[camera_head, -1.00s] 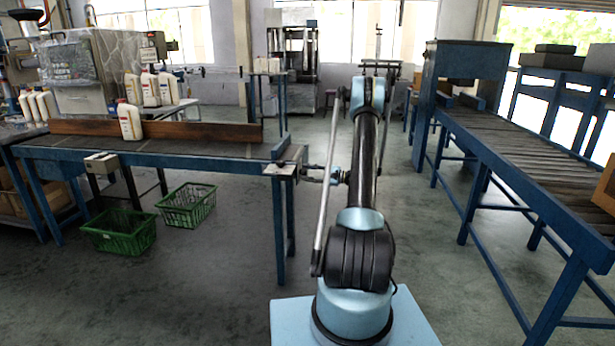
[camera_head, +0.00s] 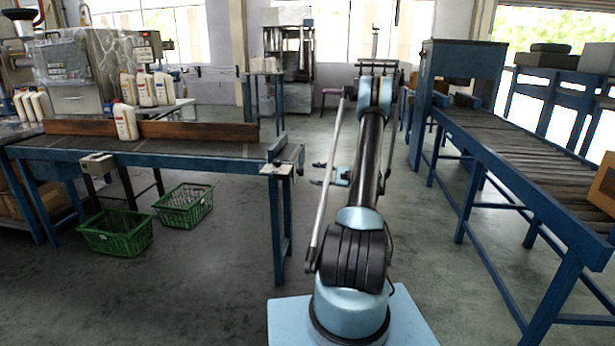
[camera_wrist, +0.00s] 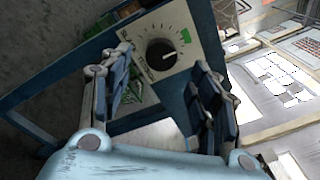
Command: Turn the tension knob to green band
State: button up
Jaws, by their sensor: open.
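The black tension knob (camera_wrist: 161,55) sits on a white dial plate (camera_wrist: 140,33) in the wrist view. A green band (camera_wrist: 186,37) marks the dial's edge, up and right of the knob. A light mark shows on the knob, but I cannot tell surely where it points. My gripper (camera_wrist: 163,66) is open, its fingers on either side of the knob in the picture and apart from it. In the head view, my gripper (camera_head: 318,174) is right of the conveyor end, with a gap to the small pale plate (camera_head: 277,170) there.
A blue-framed conveyor (camera_head: 200,153) carries a white bottle (camera_head: 125,122) by a brown rail. Two green baskets (camera_head: 115,232) lie on the floor below. A roller conveyor (camera_head: 520,155) stands at the right. The floor between the conveyors is clear apart from my base and arm.

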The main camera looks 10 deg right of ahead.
jog(key=v, duration=0.6)
jog(key=s+a+r+n+g+h, duration=0.2)
jog(key=s+a+r+g+h, duration=0.3)
jog(key=a+r, duration=0.55)
jog(key=s+a+r+n+h, duration=0.1)
jog(key=s+a+r+n, duration=0.15)
jog(key=s, duration=0.45)
jog(key=s+a+r+n+h, duration=0.1)
jog(key=s+a+r+h, duration=0.15)
jog(key=s, duration=0.55)
jog(key=s+f+n+h, duration=0.2)
jog(key=s+n+h, duration=0.15)
jog(key=s, duration=1.45)
jog(key=s+d+f+n+h, duration=0.1)
jog(key=s+d+f+h, duration=0.1)
jog(key=s, duration=0.5)
jog(key=s+d+f+n+h, duration=0.2)
jog(key=s+f, duration=0.2)
jog(key=s, duration=0.2)
jog(key=shift+s+d+f+n+h, duration=0.25)
jog(key=shift+s+f+n+h, duration=0.05)
jog(key=shift+s+h, duration=0.1)
